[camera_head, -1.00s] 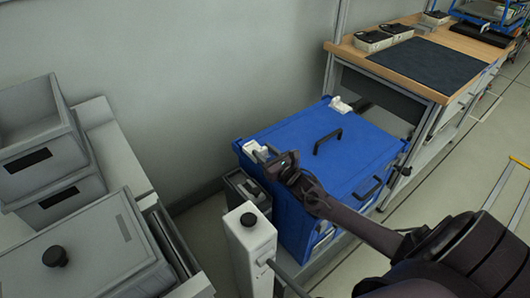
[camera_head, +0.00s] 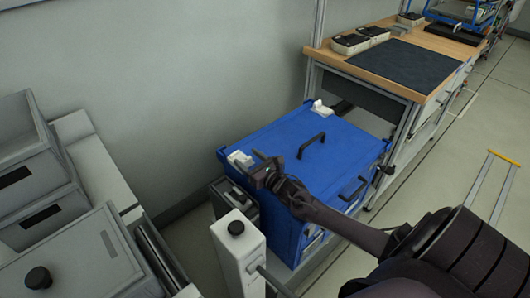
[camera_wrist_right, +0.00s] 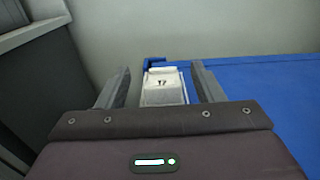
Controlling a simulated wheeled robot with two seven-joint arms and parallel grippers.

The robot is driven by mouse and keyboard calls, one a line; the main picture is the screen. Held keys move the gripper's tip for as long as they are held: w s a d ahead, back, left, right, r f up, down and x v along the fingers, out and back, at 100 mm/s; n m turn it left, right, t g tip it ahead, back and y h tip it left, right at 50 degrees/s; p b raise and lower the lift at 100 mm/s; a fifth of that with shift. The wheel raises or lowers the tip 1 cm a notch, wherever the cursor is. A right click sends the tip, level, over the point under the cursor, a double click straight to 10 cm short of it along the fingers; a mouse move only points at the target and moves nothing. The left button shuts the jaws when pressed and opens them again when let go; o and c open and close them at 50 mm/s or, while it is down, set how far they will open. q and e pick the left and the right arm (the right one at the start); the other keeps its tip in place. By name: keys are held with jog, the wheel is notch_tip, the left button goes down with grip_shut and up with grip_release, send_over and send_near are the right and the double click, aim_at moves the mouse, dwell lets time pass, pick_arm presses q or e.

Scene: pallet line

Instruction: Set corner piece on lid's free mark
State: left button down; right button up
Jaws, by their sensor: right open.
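A blue box with a flat blue lid (camera_head: 285,140) stands at the middle. One white corner piece (camera_head: 239,159) sits at the lid's left corner. Another white corner piece (camera_head: 320,109) sits at its back corner. My right gripper (camera_head: 257,167) is open, just right of the left-corner piece. In the right wrist view, that white piece (camera_wrist_right: 163,90) shows between the two spread fingers of my right gripper (camera_wrist_right: 160,76); I cannot tell if they touch it. The lid's marks cannot be made out. My left gripper is not in view.
A black handle (camera_head: 311,144) rises from the lid. A pale post with a black knob (camera_head: 237,240) stands in front of the box. Grey bins (camera_head: 35,175) fill the left. A wooden-topped bench (camera_head: 440,50) stands behind right.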

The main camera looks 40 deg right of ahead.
jog(key=s, duration=0.8)
jog(key=s+d, duration=0.1)
jog(key=s, duration=0.3)
jog(key=shift+r, duration=0.25)
